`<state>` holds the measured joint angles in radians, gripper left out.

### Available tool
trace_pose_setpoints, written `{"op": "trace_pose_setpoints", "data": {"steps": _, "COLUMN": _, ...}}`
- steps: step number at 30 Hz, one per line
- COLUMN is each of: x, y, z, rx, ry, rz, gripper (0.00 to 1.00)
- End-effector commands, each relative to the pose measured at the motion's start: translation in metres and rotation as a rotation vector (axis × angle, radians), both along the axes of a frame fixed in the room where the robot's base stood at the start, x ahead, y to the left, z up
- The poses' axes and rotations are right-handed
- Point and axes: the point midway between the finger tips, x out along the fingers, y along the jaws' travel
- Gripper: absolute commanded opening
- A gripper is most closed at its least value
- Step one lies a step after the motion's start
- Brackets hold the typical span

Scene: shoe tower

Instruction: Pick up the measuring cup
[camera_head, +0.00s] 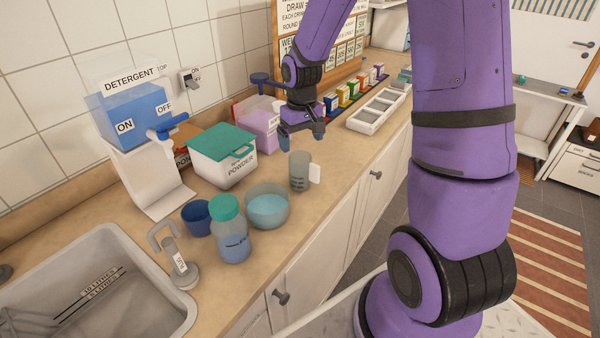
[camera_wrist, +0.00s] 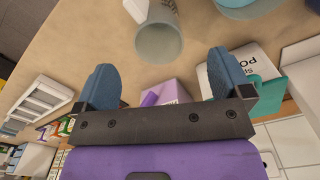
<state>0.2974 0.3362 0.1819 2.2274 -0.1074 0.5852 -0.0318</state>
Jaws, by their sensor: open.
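The measuring cup (camera_head: 299,172) is a clear grey cup with dark markings and a white handle on its right side. It stands upright on the counter, near the front edge. In the wrist view the cup (camera_wrist: 160,42) lies beyond the gap between the fingers, with its white handle at the upper left. My gripper (camera_head: 302,136) is above the counter, behind and above the cup. In the wrist view my gripper (camera_wrist: 158,82) has its two blue fingers wide apart with nothing between them. The fingers do not touch the cup.
A blue-tinted bowl (camera_head: 267,207) and a green-lidded bottle (camera_head: 231,232) stand left of the cup. A POWDER tub (camera_head: 221,158) and a purple box (camera_head: 262,132) are behind. A white divided tray (camera_head: 375,112) is farther right. A sink (camera_head: 100,285) is at lower left.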

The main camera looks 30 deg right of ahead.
Motion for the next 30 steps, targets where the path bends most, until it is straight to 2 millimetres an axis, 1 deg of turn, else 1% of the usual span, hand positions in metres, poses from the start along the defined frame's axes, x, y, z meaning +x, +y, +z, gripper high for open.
{"op": "trace_pose_setpoints", "data": {"steps": 1, "x": -0.001, "y": 0.000, "z": -0.009, "rx": 0.001, "ry": 0.006, "rz": 0.000, "gripper": 0.97}}
{"op": "trace_pose_setpoints", "data": {"steps": 6, "x": -0.001, "y": 0.000, "z": -0.033, "rx": 0.000, "ry": 0.004, "rz": 0.001, "gripper": 0.97}}
{"op": "trace_pose_setpoints", "data": {"steps": 14, "x": 0.000, "y": -0.001, "z": -0.049, "rx": 0.000, "ry": 0.002, "rz": 0.000, "gripper": 0.97}}
{"op": "trace_pose_setpoints", "data": {"steps": 22, "x": 0.003, "y": -0.004, "z": -0.084, "rx": 0.000, "ry": 0.003, "rz": 0.002, "gripper": 0.97}}
{"op": "trace_pose_setpoints", "data": {"steps": 26, "x": 0.003, "y": -0.004, "z": -0.093, "rx": 0.000, "ry": 0.002, "rz": 0.001, "gripper": 0.97}}
{"op": "trace_pose_setpoints", "data": {"steps": 30, "x": 0.003, "y": -0.004, "z": -0.096, "rx": 0.000, "ry": 0.000, "rz": 0.000, "gripper": 0.97}}
